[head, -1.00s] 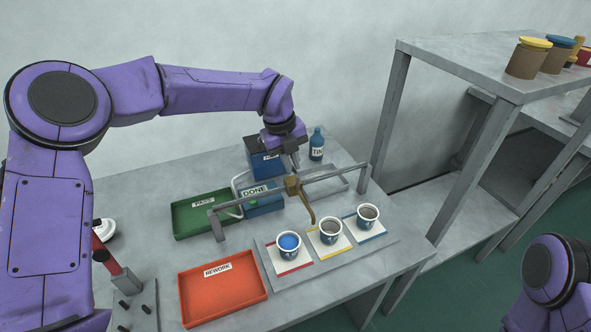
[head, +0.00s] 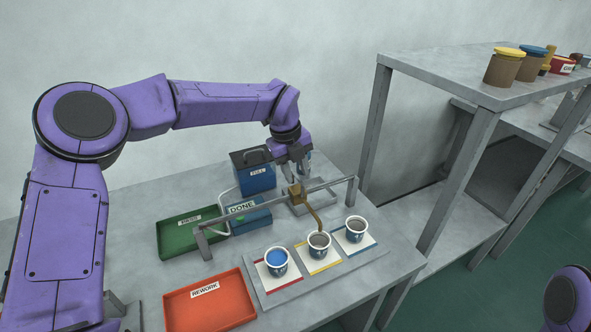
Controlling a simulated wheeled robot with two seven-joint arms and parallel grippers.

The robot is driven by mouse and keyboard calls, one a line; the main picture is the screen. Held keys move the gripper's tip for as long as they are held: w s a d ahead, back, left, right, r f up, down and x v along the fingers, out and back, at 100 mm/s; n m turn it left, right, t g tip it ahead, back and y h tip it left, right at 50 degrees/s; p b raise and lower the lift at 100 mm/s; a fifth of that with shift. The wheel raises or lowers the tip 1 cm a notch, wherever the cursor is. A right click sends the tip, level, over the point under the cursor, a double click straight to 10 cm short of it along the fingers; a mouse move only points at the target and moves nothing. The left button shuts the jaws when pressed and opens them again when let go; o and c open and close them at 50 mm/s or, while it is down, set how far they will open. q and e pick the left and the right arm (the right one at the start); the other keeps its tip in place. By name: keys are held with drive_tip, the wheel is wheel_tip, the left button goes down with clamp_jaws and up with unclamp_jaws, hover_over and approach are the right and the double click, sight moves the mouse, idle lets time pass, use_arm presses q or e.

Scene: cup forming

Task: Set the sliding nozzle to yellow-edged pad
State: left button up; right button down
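The sliding nozzle (head: 298,194) is a brass block with a curved spout on a grey rail (head: 260,211). Its spout tip is over the cup (head: 319,244) on the yellow-edged pad (head: 328,261), the middle of three pads. A cup with blue contents (head: 276,262) stands on the red-edged pad (head: 267,286) to the left. A grey-filled cup (head: 355,229) stands on the blue-edged pad (head: 370,240) to the right. My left gripper (head: 297,172) is right behind and above the nozzle block; its fingers are small, and contact is unclear. My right gripper is out of view.
A green tray (head: 172,249), a DONE box (head: 262,215) and a blue FULL container (head: 259,182) stand behind the rail. An orange REWORK tray (head: 215,312) is at front left. A shelf (head: 440,76) rises at right.

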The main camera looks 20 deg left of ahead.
use_arm(q)
wheel_tip(320, 180, up, 10)
drive_tip(key=s+a+b, duration=0.1)
drive_tip(key=shift+s+a+r, duration=0.15)
drive_tip(key=shift+s+a, duration=0.05)
drive_tip(key=shift+s, duration=0.05)
